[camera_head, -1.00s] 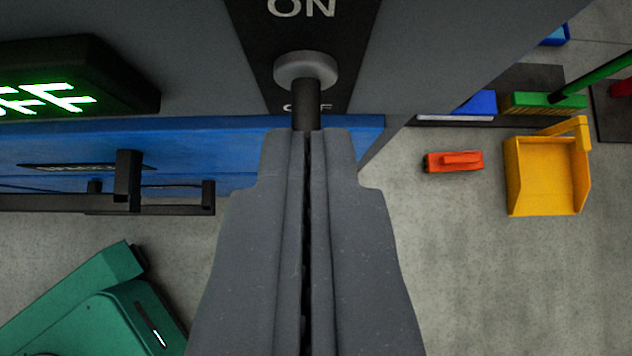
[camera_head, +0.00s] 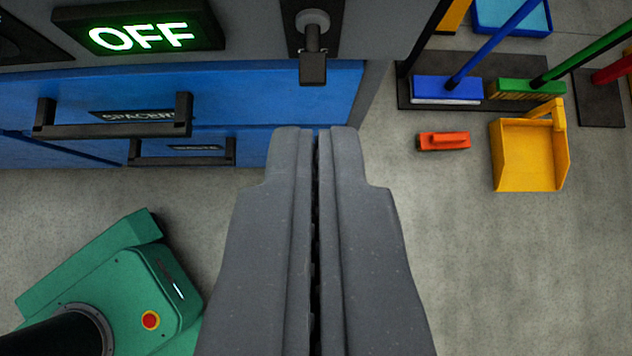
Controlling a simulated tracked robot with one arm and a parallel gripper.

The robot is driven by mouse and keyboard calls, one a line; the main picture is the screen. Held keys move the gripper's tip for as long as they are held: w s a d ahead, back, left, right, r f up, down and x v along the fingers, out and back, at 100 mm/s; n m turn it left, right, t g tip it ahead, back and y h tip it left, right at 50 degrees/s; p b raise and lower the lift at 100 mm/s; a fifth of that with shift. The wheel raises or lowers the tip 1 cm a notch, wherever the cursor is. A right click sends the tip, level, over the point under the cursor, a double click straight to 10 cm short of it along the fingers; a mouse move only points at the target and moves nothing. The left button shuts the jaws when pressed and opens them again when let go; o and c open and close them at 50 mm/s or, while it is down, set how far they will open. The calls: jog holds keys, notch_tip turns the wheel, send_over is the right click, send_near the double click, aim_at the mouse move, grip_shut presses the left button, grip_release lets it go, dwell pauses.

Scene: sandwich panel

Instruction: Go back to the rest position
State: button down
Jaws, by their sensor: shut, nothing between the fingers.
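My gripper (camera_head: 316,135) is shut and empty, pointing away from the camera in the middle of the view. Its fingertips are below and apart in the picture from the switch lever (camera_head: 312,50), which hangs from a black plate on the grey panel. The lever's black end points down. A lit sign (camera_head: 140,37) on the panel at the upper left reads OFF in green-white letters.
Blue drawers (camera_head: 250,95) with black handles (camera_head: 115,120) stand below the panel. My green base shows lower left. On the right floor are an orange brush (camera_head: 443,141), a yellow dustpan (camera_head: 530,158), a blue broom (camera_head: 447,89) and a green broom (camera_head: 527,88). Bare floor lies between.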

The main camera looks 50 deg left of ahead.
jog(key=shift+s+d+r, duration=0.2)
jog(key=shift+d+r, duration=0.05)
jog(key=shift+d, duration=0.05)
jog(key=s+a+r+m+t+h+p, duration=0.2)
jog(key=s+r, duration=0.4)
jog(key=r, duration=1)
jog(key=s+a+r+m+t+h+p, duration=0.2)
jog(key=s+a+r+m+t+h, duration=0.1)
jog(key=r, duration=1.4)
jog(key=s+a+r+m+t+h+p, duration=0.2)
jog(key=s+a+r+m+t, duration=0.3)
jog(key=r, duration=1.2)
jog(key=s+p, duration=0.1)
jog(key=s, duration=0.3)
jog(key=shift+s+m, duration=0.4)
